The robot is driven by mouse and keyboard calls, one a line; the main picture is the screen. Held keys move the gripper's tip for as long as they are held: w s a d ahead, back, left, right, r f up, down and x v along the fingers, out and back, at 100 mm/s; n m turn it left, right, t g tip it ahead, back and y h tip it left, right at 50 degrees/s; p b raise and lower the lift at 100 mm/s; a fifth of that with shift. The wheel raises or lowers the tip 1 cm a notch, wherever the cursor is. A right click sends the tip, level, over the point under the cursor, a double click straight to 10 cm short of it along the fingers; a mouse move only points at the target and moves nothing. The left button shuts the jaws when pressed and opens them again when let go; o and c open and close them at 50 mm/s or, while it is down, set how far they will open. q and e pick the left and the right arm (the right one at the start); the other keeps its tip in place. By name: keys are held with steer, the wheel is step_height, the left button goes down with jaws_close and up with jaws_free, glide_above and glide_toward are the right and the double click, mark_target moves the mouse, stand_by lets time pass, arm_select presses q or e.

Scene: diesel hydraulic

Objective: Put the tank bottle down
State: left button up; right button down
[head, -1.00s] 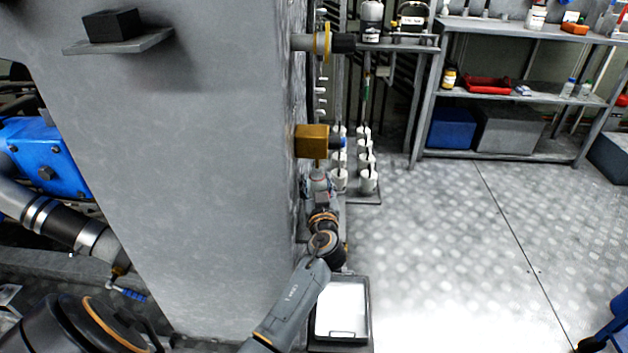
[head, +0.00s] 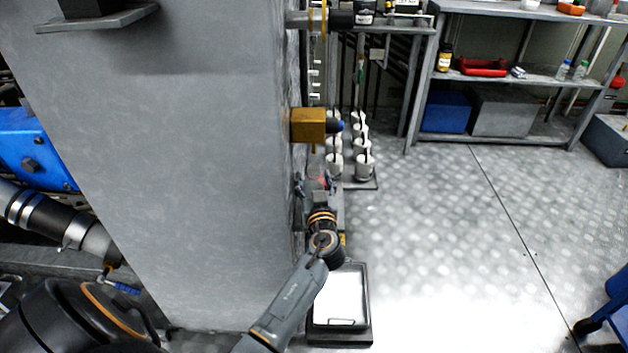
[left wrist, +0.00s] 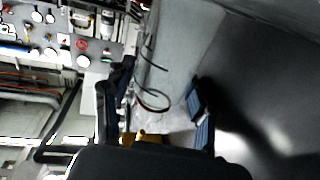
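My left gripper (head: 320,185) is beside the grey wall, beyond the end of my arm in the head view. Thin wires and a pale surface show behind the gap. I cannot pick out the tank bottle with certainty. My right gripper is not in view.
The grey wall (head: 190,180) fills the left side. A brown box (head: 308,125) juts from it above my gripper. White cups (head: 363,165) stand on a low rack beyond. A dark-rimmed tray (head: 367,325) lies below my arm. Shelving (head: 510,80) stands back right.

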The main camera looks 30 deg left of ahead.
arm_select(q)
steer(key=shift+r, duration=0.15)
steer(key=shift+s+d, duration=0.25)
steer(key=v, duration=1.1)
steer(key=shift+s+d, duration=0.1)
steer(key=shift+s, duration=0.1)
